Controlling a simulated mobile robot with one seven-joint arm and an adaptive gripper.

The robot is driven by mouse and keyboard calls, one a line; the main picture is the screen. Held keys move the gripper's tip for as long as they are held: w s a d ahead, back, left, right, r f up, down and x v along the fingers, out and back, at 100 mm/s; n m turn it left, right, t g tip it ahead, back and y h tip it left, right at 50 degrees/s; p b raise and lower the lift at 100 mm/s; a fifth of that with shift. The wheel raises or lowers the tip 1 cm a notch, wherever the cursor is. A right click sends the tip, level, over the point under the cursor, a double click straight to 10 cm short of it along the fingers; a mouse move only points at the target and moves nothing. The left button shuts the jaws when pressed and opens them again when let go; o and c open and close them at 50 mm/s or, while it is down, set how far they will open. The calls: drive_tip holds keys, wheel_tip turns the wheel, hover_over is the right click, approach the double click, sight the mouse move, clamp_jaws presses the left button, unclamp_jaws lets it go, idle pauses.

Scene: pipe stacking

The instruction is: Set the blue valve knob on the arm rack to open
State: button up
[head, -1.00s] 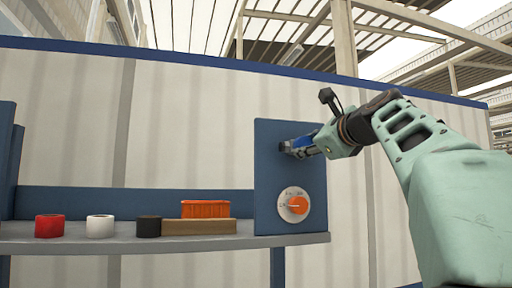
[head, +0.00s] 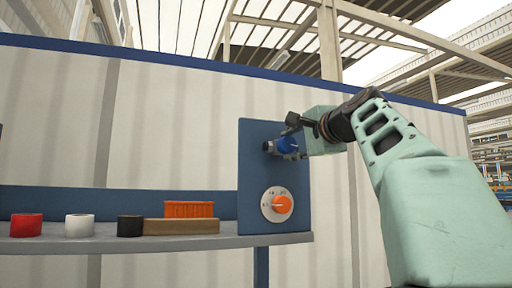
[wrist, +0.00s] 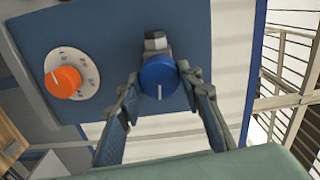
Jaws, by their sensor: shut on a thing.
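The blue valve knob (head: 287,145) sits on a metal stem near the top of the blue upright panel (head: 252,180). In the wrist view the knob (wrist: 158,72) shows a white line pointing down in the picture, away from the metal stem fitting (wrist: 155,42). My gripper (wrist: 160,84) is shut on the knob, one finger on its left side and one on its right. In the head view my gripper (head: 297,143) reaches the knob from the right, and its fingers are partly hidden.
An orange knob (head: 282,204) on a white dial is below the blue knob. On the grey shelf (head: 100,243) at left stand red (head: 26,225), white (head: 79,226) and black (head: 130,226) rolls, and an orange brush-like block (head: 189,209) on a wooden block (head: 181,227).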

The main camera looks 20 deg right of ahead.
drive_tip(key=shift+n, duration=0.8)
drive_tip(key=o, duration=1.2)
drive_tip(key=shift+c, duration=0.2)
